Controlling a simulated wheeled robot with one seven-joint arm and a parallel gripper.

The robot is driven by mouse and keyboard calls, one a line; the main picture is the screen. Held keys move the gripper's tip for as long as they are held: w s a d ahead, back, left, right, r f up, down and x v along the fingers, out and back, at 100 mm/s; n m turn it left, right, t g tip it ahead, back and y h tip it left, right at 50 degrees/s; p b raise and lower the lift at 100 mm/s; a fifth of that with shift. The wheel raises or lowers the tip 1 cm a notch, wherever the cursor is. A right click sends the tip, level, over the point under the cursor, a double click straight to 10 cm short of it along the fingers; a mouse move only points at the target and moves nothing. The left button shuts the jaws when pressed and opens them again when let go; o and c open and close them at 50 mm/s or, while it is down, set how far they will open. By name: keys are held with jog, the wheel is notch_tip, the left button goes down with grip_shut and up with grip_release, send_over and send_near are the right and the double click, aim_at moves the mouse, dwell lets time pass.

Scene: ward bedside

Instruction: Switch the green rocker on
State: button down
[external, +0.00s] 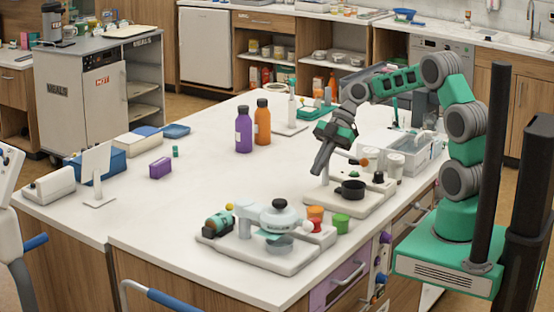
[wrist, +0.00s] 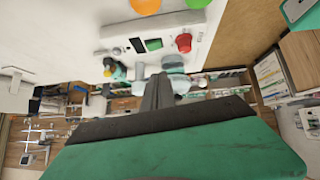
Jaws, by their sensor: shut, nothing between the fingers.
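The green rocker (wrist: 153,44) shows in the wrist view on a white device panel, beside a dark rectangle (wrist: 136,46) and a red knob (wrist: 184,42). It is too small to tell which way it is tipped. In the external view the front white device (external: 285,257) carries a red knob (external: 313,226); I cannot make out the rocker there. My gripper (external: 317,172) points down and left above the rear white device, apart from the front one. Its fingers (wrist: 158,80) are together and empty.
A black pot (external: 352,190) and small knobs sit on the rear device beneath my gripper. Purple (external: 243,130) and orange (external: 262,122) bottles stand farther back.

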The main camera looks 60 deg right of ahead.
jog(key=shift+d+r, duration=0.15)
jog(key=s+a+r+n+g+h, duration=0.15)
jog(key=a+r+n, duration=0.25)
jog(key=a, duration=1)
jog(key=w+d+m+t+h, duration=0.1)
jog(key=w+d+m+h, duration=0.2)
jog(key=d, duration=0.5)
jog(key=shift+w+d+f+m+h, duration=0.2)
jog(key=shift+w+f+m+h, duration=0.1)
jog(key=shift+m+h, duration=0.4)
